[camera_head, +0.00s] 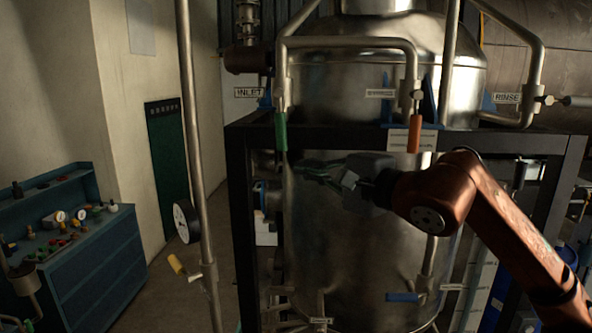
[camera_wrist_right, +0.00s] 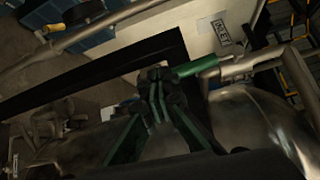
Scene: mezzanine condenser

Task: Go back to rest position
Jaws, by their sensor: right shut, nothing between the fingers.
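My right arm comes in from the right, and its gripper (camera_head: 322,174) points left in front of the steel tank (camera_head: 350,255). In the right wrist view the green fingers of the gripper (camera_wrist_right: 157,80) are together with nothing between them. The green valve handle (camera_head: 281,132) under the INLET label hangs down, above and left of the fingers in the head view. It also shows in the right wrist view (camera_wrist_right: 196,67), close beyond the fingertips; I cannot tell whether they touch. My left gripper is not in view.
An orange handle (camera_head: 414,135) hangs near the arm, and a blue handle (camera_head: 402,297) is lower down. A dark frame (camera_head: 240,220) surrounds the tank. A pipe with a gauge (camera_head: 187,222) stands left. A blue workbench (camera_head: 90,268) with small parts is at far left; floor lies between.

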